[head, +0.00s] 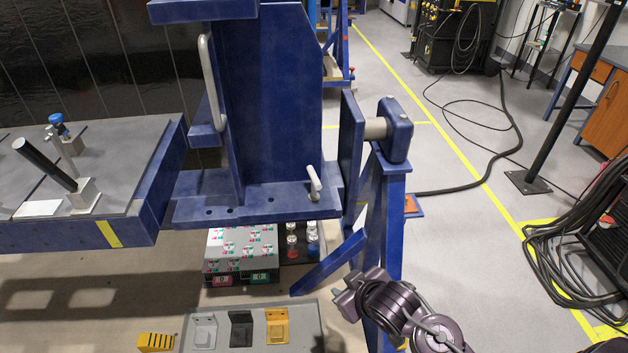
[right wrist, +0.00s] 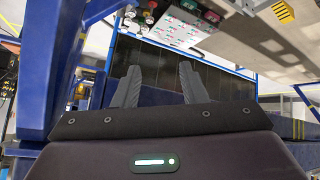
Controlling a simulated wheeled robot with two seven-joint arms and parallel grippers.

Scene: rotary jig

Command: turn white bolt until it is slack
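A white bolt with a bent handle (head: 314,182) stands on the base plate of the blue jig (head: 275,192), near its right end. A longer white bar handle (head: 210,82) is on the jig's left side. My right gripper (head: 347,296) is low in the head view, below and right of the white bolt and apart from it. In the right wrist view its two dark fingers (right wrist: 160,86) are spread, with nothing between them. I cannot make out the white bolt in that view. My left gripper is not in view.
A blue support post (head: 392,225) stands right of the jig, close to my right arm. A grey table (head: 110,150) with a black-handled clamp is at left. Below are a patterned box (head: 240,248) and a tray of brackets (head: 312,327). Floor at right is open, with cables.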

